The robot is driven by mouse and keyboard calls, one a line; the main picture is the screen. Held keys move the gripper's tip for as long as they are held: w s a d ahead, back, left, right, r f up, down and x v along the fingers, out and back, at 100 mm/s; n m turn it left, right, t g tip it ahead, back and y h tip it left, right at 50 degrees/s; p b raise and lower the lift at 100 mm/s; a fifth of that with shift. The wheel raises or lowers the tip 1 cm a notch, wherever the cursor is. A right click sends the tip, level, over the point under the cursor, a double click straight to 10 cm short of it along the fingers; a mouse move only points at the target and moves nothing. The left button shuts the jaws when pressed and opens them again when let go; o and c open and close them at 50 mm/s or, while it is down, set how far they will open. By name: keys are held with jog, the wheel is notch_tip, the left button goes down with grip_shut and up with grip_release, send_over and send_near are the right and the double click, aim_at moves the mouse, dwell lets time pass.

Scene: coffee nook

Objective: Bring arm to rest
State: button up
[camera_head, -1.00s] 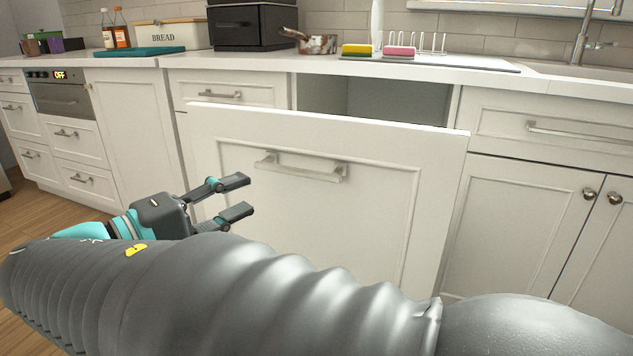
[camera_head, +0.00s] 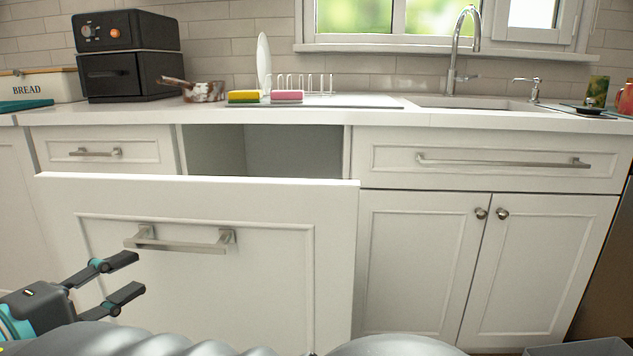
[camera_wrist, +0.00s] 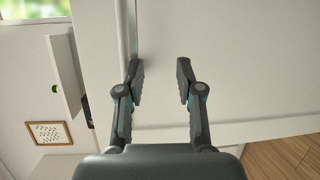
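My gripper (camera_head: 131,276) is at the lower left of the head view, its two fingers spread apart with nothing between them. My grey arm covers the bottom of the head view.
Closed cabinet doors (camera_head: 425,260) are at right.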

notch_tip(320, 180, down, 10)
jog(key=s+d+r+n+g+y, duration=0.1)
jog(key=n+g+y, duration=0.1)
jog(key=n+g, duration=0.1)
jog(key=d+f+m+g+y+p, duration=0.25)
jog(key=d+f+g, duration=0.45)
jog(key=d, duration=0.6)
jog(key=s+d+r+m+p, duration=0.1)
jog(key=d+r+m, duration=0.1)
jog(key=d+m, duration=0.3)
jog(key=s+d+r+m+y+p, duration=0.1)
jog(key=d+m, duration=0.3)
jog(key=d, duration=0.9)
jog(key=s+d+r+m+y+p, duration=0.1)
jog(key=d+r+m+p, duration=0.1)
jog(key=d+m, duration=0.3)
jog(key=d+r, duration=0.1)
jog(key=d, duration=0.2)
jog(key=shift+s+d+r+m+p, duration=0.25)
jog(key=shift+s+d+m+p, duration=0.1)
jog(key=shift+s+d+p, duration=0.05)
